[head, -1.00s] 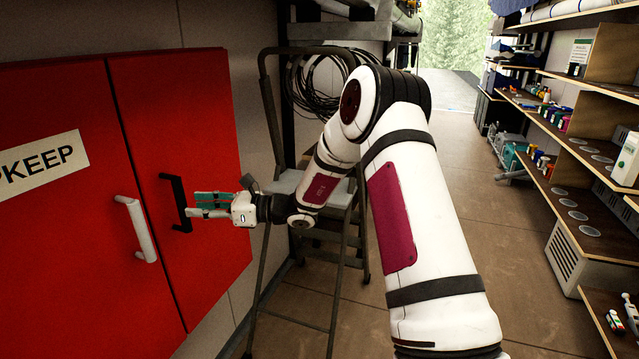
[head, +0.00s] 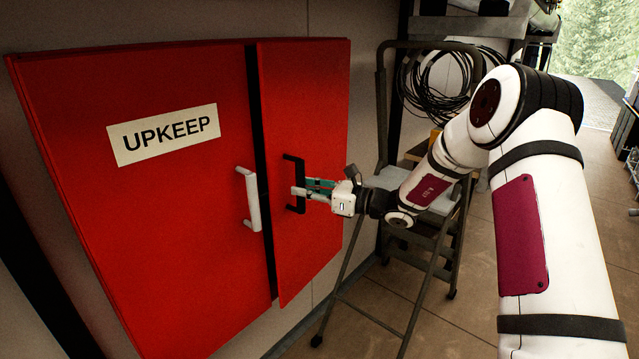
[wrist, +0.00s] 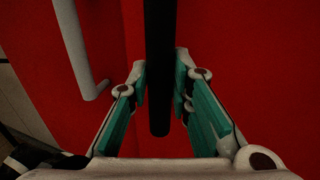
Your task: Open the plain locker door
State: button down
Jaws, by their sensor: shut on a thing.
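The plain locker door (head: 315,120) is the narrow red right-hand door, without a sign. It stands slightly ajar, with a dark gap along its left edge. Its black upright handle (head: 300,172) is in the jaws of my gripper (head: 298,192), which reaches in from the right. In the wrist view the black handle (wrist: 160,40) runs between the teal finger pads of my gripper (wrist: 160,80), which are shut on it. The wide red left-hand door (head: 70,130) bears an UPKEEP sign (head: 164,135) and a white handle (head: 251,200); it looks closed.
A grey stepladder (head: 440,235) stands just right of the plain door, close to my arm. A coiled black cable (head: 440,85) hangs behind it. The tiled floor (head: 380,310) in front of the ladder is clear.

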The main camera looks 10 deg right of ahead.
jog(key=p+v, duration=0.1)
jog(key=v, duration=0.4)
jog(key=shift+w+d+r, duration=0.15)
jog(key=shift+w+r, duration=0.05)
jog(key=shift+d, duration=0.15)
jog(key=w+d+p+v, duration=0.1)
jog(key=v, duration=0.6)
jog(key=shift+d, duration=0.25)
jog(key=s+d, duration=0.1)
jog(key=d, duration=0.6)
jog(key=shift+d+b, duration=0.3)
jog(key=shift+b, duration=0.15)
dwell(0.3)
